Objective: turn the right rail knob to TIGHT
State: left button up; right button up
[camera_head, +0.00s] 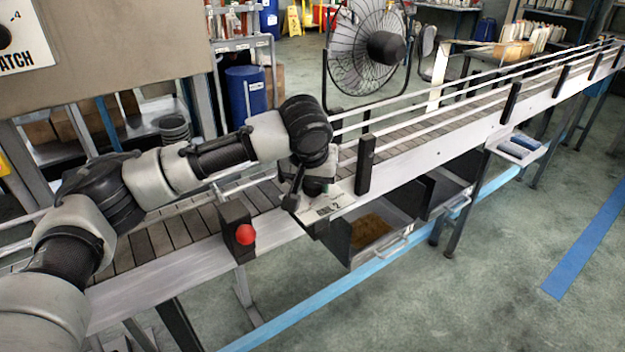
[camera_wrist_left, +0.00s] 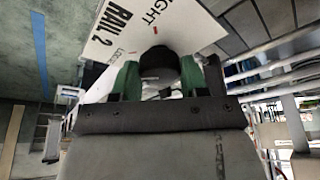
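The rail knob (camera_wrist_left: 158,64) is black and round, on a white panel (camera_wrist_left: 112,40) lettered "RAIL 2", with "LOOSE" and part of "TIGHT" showing in the left wrist view. A small red mark shows on the panel by the knob. My left gripper (camera_wrist_left: 158,80) has its green-padded fingers on both sides of the knob, seemingly touching it. In the head view my left gripper (camera_head: 312,192) points down at the panel (camera_head: 336,205) on the conveyor's near side and hides the knob. The knob's pointer setting cannot be read. My right gripper is not in view.
The conveyor (camera_head: 400,143) runs from lower left to upper right with guide rails. A red button (camera_head: 245,235) sits on a black box left of the panel. Black posts (camera_head: 365,165) stand along its edge. Open drawers (camera_head: 372,235) hang below. A fan (camera_head: 368,50) stands behind.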

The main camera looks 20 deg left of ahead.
pick_arm(q)
jog(key=shift+c, duration=1.3)
jog(key=shift+r+p, duration=0.1)
jog(key=shift+p, duration=0.5)
jog(key=m+h+p, duration=0.1)
jog(key=m+p, duration=0.3)
jog(key=p, duration=0.2)
jog(key=m+g+h+p, duration=0.1)
jog(key=m+h+p, duration=0.1)
jog(key=m+p, duration=0.3)
jog(key=shift+a+r+p, duration=0.1)
jog(key=shift+a+p, duration=0.05)
jog(key=shift+p, duration=1.05)
jog(key=shift+m+h+p, duration=0.6)
jog(key=shift+m+p, duration=0.05)
jog(key=shift+m, duration=0.45)
jog(key=shift+w+m+g+p, duration=0.1)
jog(key=shift+m+g+p, duration=0.35)
jog(key=shift+m, duration=0.45)
jog(key=shift+f+m+g+h, duration=0.2)
jog(key=shift+m+g+h, duration=0.25)
jog(key=shift+m, duration=0.75)
jog(key=shift+w+m+g, duration=0.1)
jog(key=shift+m+g, duration=0.4)
jog(key=shift+m, duration=0.8)
